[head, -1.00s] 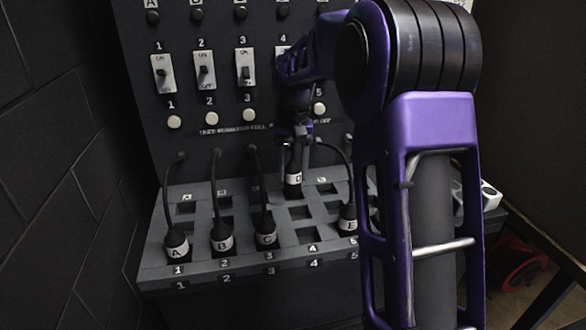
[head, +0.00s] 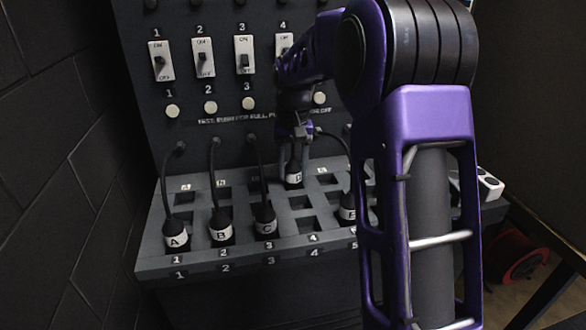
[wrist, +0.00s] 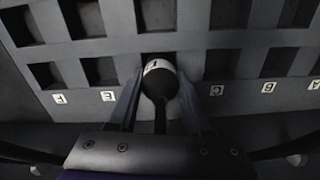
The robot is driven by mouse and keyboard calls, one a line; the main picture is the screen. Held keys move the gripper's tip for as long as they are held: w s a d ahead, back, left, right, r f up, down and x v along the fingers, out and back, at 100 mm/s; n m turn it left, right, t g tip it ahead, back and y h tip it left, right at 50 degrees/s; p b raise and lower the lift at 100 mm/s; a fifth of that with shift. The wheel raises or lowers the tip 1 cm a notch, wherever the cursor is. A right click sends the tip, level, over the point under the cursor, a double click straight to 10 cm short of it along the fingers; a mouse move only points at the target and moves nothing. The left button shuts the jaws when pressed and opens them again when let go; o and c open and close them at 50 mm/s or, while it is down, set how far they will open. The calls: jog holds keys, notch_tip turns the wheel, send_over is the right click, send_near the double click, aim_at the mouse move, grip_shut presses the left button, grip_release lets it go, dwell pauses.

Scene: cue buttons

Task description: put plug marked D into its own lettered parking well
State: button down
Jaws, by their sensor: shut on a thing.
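The plug marked D (head: 294,178), dark with a white band, stands roughly upright at the back row of wells. My gripper (head: 294,158) is shut on it from above.
Plugs A (head: 176,240), B (head: 221,233), C (head: 265,222) and E (head: 347,213) stand in the front row of the grey rack (head: 160,262), with cables rising to the panel. Switches (head: 203,57) and round buttons (head: 210,107) are on the panel behind.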

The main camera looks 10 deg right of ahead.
jog(key=shift+c, duration=1.3)
grip_release()
notch_tip(320, 180, up, 17)
jog(key=p, duration=0.3)
jog(key=shift+r+p, duration=0.2)
jog(key=shift+p, duration=0.2)
